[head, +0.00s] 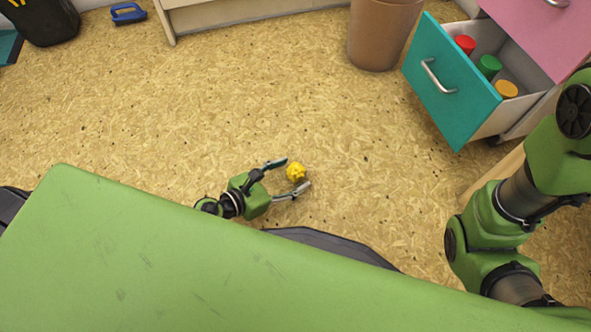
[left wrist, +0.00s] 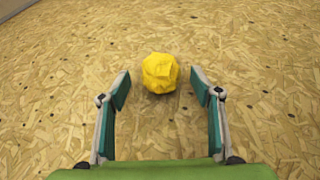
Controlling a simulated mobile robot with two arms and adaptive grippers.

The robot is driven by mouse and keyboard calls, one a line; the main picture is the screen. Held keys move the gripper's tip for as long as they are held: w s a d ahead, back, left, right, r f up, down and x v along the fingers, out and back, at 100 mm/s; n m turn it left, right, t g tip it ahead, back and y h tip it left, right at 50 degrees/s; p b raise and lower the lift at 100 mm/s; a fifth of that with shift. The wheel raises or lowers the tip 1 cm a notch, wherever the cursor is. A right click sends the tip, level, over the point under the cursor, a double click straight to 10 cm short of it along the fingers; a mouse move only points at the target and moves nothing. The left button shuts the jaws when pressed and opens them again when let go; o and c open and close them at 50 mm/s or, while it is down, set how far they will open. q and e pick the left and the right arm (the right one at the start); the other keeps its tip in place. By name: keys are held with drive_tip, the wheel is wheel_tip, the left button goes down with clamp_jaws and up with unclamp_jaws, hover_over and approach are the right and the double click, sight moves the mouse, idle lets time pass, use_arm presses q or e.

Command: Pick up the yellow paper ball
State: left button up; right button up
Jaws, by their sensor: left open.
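The yellow paper ball (head: 296,172) is a small crumpled lump on the wood-chip floor. In the head view it lies just off the fingertips of my left gripper (head: 290,175). My left gripper is open and empty, its two fingers spread toward the ball. In the left wrist view the ball (left wrist: 160,72) sits ahead of and centred between the fingertips of the left gripper (left wrist: 160,88), and I see no finger touching it. My right arm shows at the right of the head view, but its gripper is not in view.
A brown bin (head: 380,35) stands at the top. An open teal drawer (head: 450,88) at the upper right holds red, green and orange-topped items. A blue object (head: 128,14) and a black bin (head: 42,20) are at the upper left. The floor around the ball is clear.

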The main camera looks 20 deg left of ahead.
use_arm(q)
drive_tip(key=shift+x, duration=0.9)
drive_tip(key=c, duration=0.8)
drive_tip(key=shift+r, duration=0.1)
drive_tip(key=shift+c, duration=0.2)
